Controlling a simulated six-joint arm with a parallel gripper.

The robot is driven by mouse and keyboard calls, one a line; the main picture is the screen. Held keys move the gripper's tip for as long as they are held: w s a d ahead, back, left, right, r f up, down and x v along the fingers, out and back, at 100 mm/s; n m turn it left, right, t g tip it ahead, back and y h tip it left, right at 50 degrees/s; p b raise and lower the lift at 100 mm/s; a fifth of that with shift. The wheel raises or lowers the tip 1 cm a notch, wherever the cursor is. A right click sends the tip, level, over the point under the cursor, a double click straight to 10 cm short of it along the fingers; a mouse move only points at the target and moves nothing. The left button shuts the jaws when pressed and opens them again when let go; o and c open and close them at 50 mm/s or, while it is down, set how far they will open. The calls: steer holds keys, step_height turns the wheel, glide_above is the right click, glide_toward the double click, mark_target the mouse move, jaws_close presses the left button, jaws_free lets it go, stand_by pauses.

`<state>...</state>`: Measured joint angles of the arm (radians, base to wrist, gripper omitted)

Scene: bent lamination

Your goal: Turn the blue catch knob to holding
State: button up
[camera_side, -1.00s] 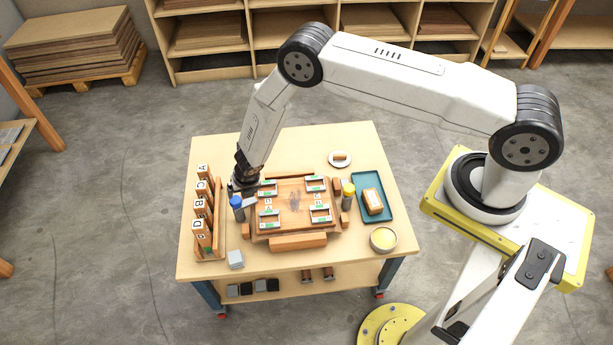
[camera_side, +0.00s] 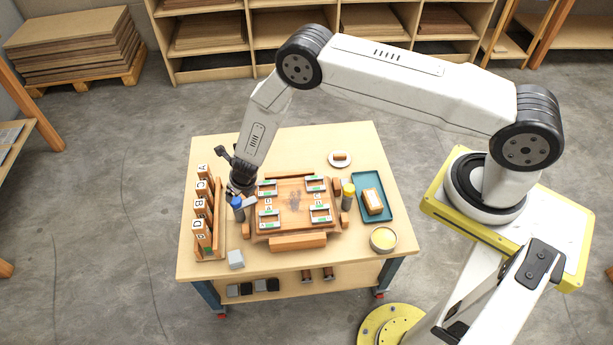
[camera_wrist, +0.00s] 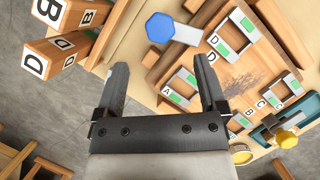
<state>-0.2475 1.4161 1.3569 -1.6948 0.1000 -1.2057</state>
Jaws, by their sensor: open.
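The blue catch knob (camera_side: 236,202) stands at the left edge of the wooden form board (camera_side: 292,204), next to the letter rack. In the wrist view the blue knob (camera_wrist: 160,27) is a hexagonal cap with a pale pointer bar extending to the right. My gripper (camera_side: 241,184) is just behind the knob in the side view. In the wrist view its fingers (camera_wrist: 162,80) are apart, with nothing between them, and the knob lies beyond the fingertips. I cannot tell any contact or the knob's marked setting.
A rack of lettered wooden blocks (camera_side: 201,208) stands left of the knob. Metal clips with green marks sit on the board. A yellow knob (camera_side: 348,190) is at its right.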

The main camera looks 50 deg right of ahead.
mark_target(235, 199)
steer(key=shift+w+f, duration=0.1)
steer(key=shift+f, duration=0.05)
steer(key=shift+x, duration=3.55)
steer(key=shift+f, duration=0.15)
jaws_close()
steer(key=shift+m, duration=0.5)
steer(key=shift+m+g+h, duration=0.3)
steer(key=shift+m+h, duration=0.6)
steer(key=shift+m, duration=0.9)
